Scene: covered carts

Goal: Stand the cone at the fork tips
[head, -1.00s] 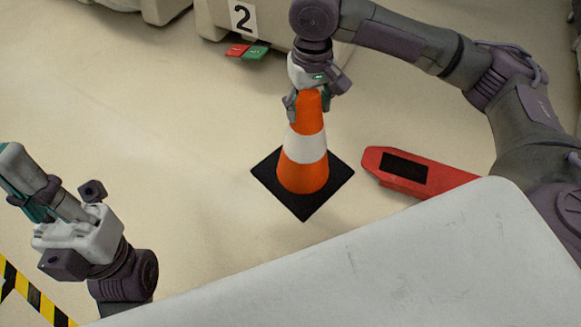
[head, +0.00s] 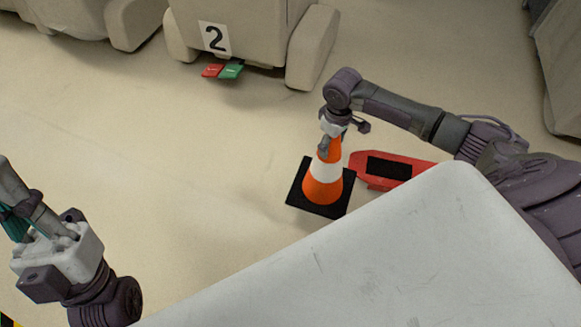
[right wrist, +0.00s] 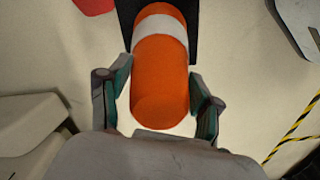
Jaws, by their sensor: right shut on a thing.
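The cone (head: 323,178) is orange with a white band and a square black base (head: 297,196). It is upright beside the tip of a red fork (head: 423,170) with a black pad, at the right in the head view. I cannot tell whether its base touches the floor. My right gripper (head: 328,145) is shut on the cone's top. The right wrist view shows the cone (right wrist: 160,80) between the fingers and a bit of red (right wrist: 95,4) beyond. My left gripper (head: 14,205) is empty at the left edge; its fingers are partly cut off.
A covered cart with a number 2 sign (head: 214,38) stands at the back, with red (head: 212,71) and green (head: 231,69) tags under it. A large pale surface (head: 400,260) fills the lower right. Floor left of the cone is clear.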

